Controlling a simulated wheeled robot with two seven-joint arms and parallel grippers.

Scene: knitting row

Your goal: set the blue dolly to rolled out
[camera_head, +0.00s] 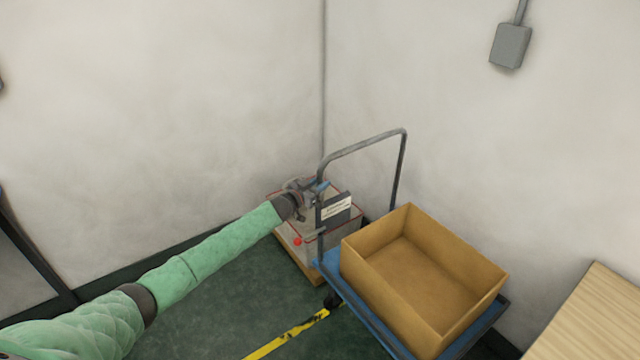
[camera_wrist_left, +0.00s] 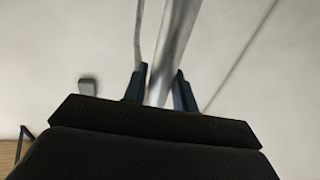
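The blue dolly (camera_head: 330,264) stands by the corner of the walls, with a grey tube handle (camera_head: 362,146) rising at its far left end. An open, empty-looking cardboard box (camera_head: 395,306) sits on its deck. My left gripper (camera_head: 320,190) is at the near upright of the handle. In the left wrist view the handle tube (camera_wrist_left: 168,60) passes between the two dark fingers (camera_wrist_left: 160,88). They sit close on either side of it and look shut on it. My right gripper is in neither view.
A grey case with red edging and a red button (camera_head: 297,241) stands behind the dolly's handle end. A yellow-black tape line (camera_head: 287,336) crosses the green floor. A wooden surface (camera_head: 590,320) is at the lower right. The floor left of the dolly looks clear.

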